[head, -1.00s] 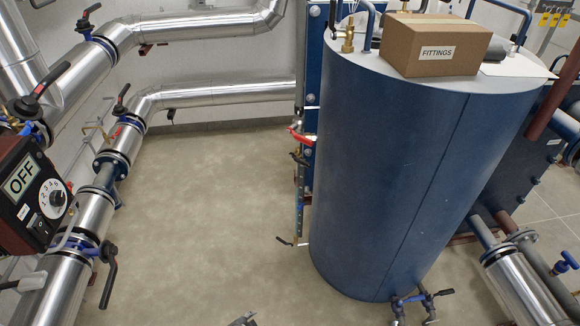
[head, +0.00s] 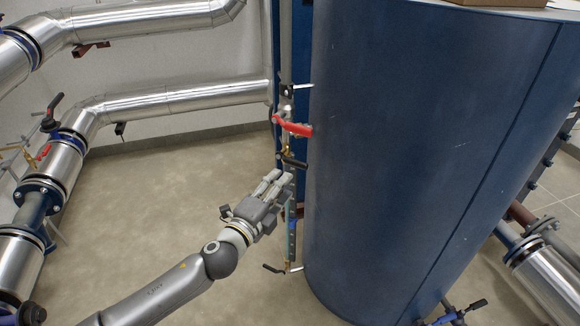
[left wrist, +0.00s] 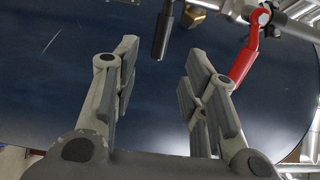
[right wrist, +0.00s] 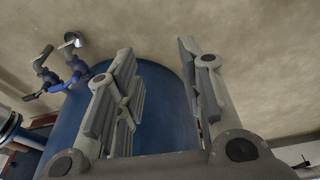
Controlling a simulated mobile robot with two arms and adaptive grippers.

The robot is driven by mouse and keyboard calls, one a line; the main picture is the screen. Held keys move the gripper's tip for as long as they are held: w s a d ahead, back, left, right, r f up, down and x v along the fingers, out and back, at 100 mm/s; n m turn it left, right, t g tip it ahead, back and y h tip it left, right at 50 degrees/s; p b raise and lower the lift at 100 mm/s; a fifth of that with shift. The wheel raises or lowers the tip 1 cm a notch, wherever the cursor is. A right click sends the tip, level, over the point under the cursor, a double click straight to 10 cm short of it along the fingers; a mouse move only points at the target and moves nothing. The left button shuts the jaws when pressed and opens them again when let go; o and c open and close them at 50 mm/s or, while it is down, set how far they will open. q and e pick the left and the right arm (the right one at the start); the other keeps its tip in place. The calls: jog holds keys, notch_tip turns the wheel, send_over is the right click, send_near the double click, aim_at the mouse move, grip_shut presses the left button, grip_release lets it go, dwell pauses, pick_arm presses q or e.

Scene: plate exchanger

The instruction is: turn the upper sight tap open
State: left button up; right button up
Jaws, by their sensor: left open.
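The upper sight tap, a small brass valve with a black lever (head: 294,162), sits on the sight gauge beside the blue tank, just below a red lever (head: 293,126). My left gripper (head: 283,180) is open and empty just below and left of the black lever. In the left wrist view the black lever (left wrist: 163,36) hangs beyond the gap between the open fingers (left wrist: 158,80); I see no contact. The brass fitting (left wrist: 194,16) shows beside it. My right gripper (right wrist: 155,75) is open and empty in the right wrist view.
The big blue tank (head: 400,150) stands close to the right of the gauge. The red lever (left wrist: 244,62) lies near the right finger in the left wrist view. A lower tap (head: 275,268) is at the gauge's bottom. Silver pipes run at left; floor between is clear.

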aim_at(297, 167)
pick_arm(q)
jog(key=b+x, duration=0.1)
jog(key=x, duration=0.8)
jog(key=shift+d, duration=0.1)
jog(key=shift+w+d+b, duration=0.3)
jog(key=shift+w, duration=0.3)
pick_arm(e)
jog(key=w+v, duration=0.1)
jog(key=v, duration=0.5)
jog(key=shift+w+r, duration=0.25)
jog(key=shift+d, duration=0.1)
pick_arm(q)
grip_shut()
